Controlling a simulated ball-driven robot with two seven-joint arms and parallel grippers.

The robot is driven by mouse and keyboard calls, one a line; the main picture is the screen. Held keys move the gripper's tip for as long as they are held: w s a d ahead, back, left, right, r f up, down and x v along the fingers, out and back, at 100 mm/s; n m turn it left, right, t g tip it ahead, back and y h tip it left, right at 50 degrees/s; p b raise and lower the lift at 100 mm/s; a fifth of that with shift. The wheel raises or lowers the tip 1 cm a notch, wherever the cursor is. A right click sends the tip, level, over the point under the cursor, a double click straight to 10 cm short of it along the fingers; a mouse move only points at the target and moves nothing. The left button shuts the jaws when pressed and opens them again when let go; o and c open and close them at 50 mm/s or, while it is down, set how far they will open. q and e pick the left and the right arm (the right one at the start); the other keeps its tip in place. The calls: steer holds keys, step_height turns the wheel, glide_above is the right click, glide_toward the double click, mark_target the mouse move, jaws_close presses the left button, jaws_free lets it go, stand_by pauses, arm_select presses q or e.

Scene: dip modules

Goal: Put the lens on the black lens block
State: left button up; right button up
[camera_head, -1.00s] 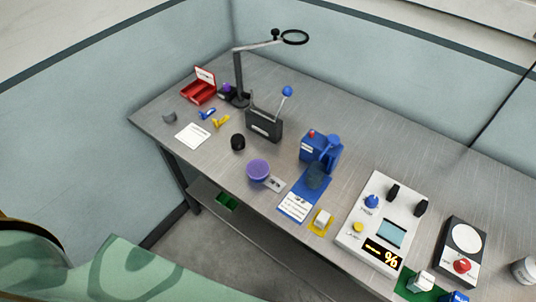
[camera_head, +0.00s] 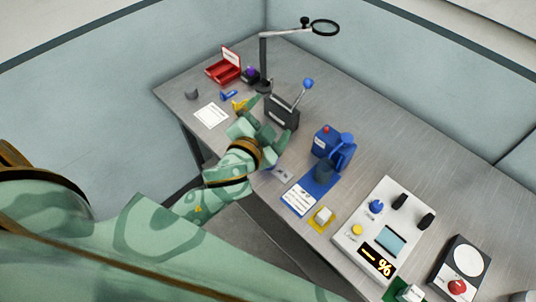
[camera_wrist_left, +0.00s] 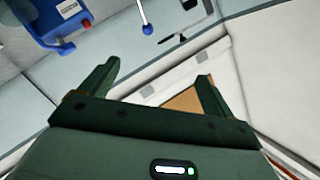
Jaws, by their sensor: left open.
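A small black block (camera_head: 251,79) stands at the foot of the magnifier stand, with a purple round piece (camera_head: 251,71) on or against it. I cannot tell for certain which piece is the lens or the lens block. The black round piece seen earlier at mid-table is hidden behind my left arm, and the purple round tub is almost wholly covered. My left gripper (camera_head: 267,121) is open over the table's front part, just in front of the dark box with the blue-knobbed lever. The wrist view shows its fingers (camera_wrist_left: 158,74) apart with nothing between them. My right gripper does not show.
The magnifier stand (camera_head: 263,62) rises behind the dark box (camera_head: 281,113). A red open box (camera_head: 222,72), a white card (camera_head: 211,115) and a blue clip (camera_head: 229,95) lie left. A blue device (camera_head: 327,141) and white control panel (camera_head: 384,232) stand right.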

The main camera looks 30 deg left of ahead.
arm_select(q)
steer(key=w+d+r+m+t+h, duration=0.25)
steer(key=d+r+m+h, duration=0.55)
steer(key=d+r+h, duration=0.7)
steer(key=s+d+m+g+h, duration=0.55)
steer(key=d+m+g, duration=0.35)
steer(key=m+g, duration=0.35)
steer(key=w+a+f+m+g+y, duration=0.1)
steer(key=a+f+g+y, duration=0.3)
steer(key=f, duration=0.4)
steer(key=a+f+m+g+y, duration=0.1)
steer(key=a+f+g+y, duration=0.1)
steer(key=a+f+y, duration=0.35)
steer(key=w+a+f+n+y, duration=0.25)
steer(key=a+y, duration=0.25)
steer(key=a, duration=0.3)
steer(key=w+a+f+n+y, duration=0.1)
steer(key=w+a+n+y, duration=0.3)
steer(key=a, duration=0.4)
steer(key=shift+y, duration=0.5)
steer(key=f, duration=0.7)
steer(key=s+f, duration=0.1)
steer(key=f, duration=0.2)
steer(key=shift+a+f, duration=0.15)
steer(key=shift+a, duration=0.05)
step_height(320, 180, down, 6)
steer(key=shift+s+r+b, duration=0.15)
steer(key=shift+r+b, duration=0.1)
steer(key=shift+b, duration=0.2)
steer(key=c, duration=1.1)
